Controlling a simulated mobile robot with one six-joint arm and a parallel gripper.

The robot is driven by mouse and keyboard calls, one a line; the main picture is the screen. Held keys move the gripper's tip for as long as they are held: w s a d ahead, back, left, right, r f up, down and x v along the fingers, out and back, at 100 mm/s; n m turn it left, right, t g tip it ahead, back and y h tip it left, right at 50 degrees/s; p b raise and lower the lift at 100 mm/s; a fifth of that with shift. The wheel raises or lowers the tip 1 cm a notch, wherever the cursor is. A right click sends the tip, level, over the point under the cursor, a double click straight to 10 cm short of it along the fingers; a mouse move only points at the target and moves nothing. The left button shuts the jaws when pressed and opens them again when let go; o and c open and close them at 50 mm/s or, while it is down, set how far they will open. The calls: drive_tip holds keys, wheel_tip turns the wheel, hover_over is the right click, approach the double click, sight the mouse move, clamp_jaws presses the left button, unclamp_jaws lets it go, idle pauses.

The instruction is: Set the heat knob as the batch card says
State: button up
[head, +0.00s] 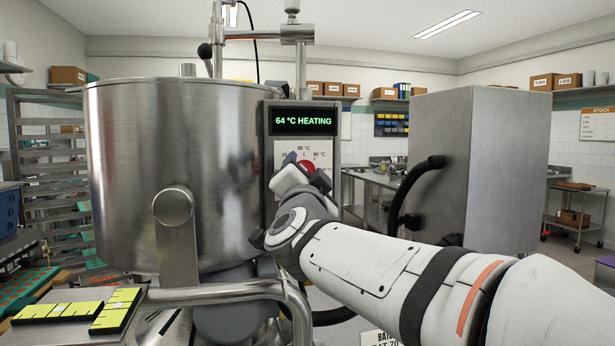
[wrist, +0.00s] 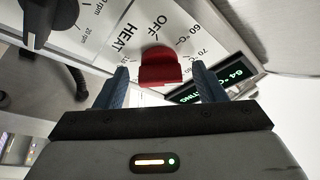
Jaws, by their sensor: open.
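The red heat knob (wrist: 160,68) sits on the white dial plate of the control panel, beside the printed words HEAT and OFF and the marks 60 °C and 70 °C. My gripper (wrist: 159,78) is open, with one blue finger on each side of the knob; I cannot tell whether either touches it. In the head view the knob (head: 307,167) is partly hidden by my gripper, and marks up to 90 °C show around it. Its pointer setting cannot be read. The display (head: 303,121) reads 64 °C HEATING.
A large steel kettle (head: 175,150) stands left of the panel. A second black knob (wrist: 45,20) with rpm marks is near the heat knob. A steel cabinet (head: 480,165) with a black hose stands to the right. Yellow-topped blocks (head: 115,310) lie at lower left.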

drive_tip(key=v, duration=0.8)
drive_tip(key=shift+w, duration=0.1)
